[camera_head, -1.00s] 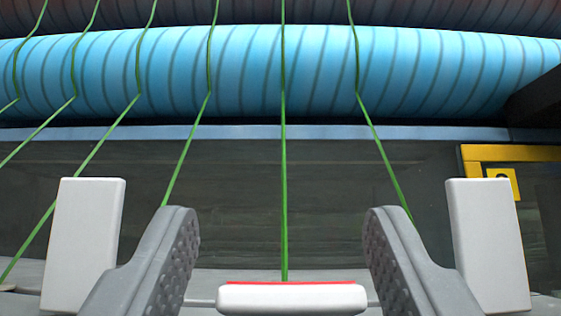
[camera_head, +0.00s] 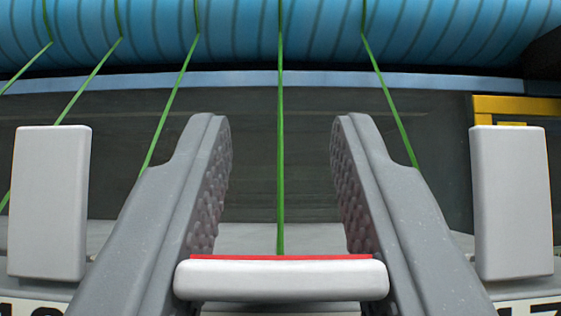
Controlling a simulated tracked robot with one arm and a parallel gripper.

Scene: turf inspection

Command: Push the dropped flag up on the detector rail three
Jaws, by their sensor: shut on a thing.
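The dropped flag (camera_head: 281,280) lies flat at the bottom centre, a white bar seen end-on with a red strip along its upper edge. My gripper (camera_head: 281,120) has its two grey, dimpled fingers on either side of the flag and is shut on it. The flag's ends overlap the fingers in the picture, so the contact itself is hidden. A white upright flag (camera_head: 50,203) stands to the left and another upright flag (camera_head: 511,203) to the right, both outside the fingers. A green yarn (camera_head: 281,150) runs down to the dropped flag.
Other green yarns (camera_head: 174,95) slant down on both sides. A blue striped roll (camera_head: 235,35) crosses the top. A yellow frame (camera_head: 515,106) stands at the right. Partly cut-off number labels (camera_head: 526,308) show in the lower corners.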

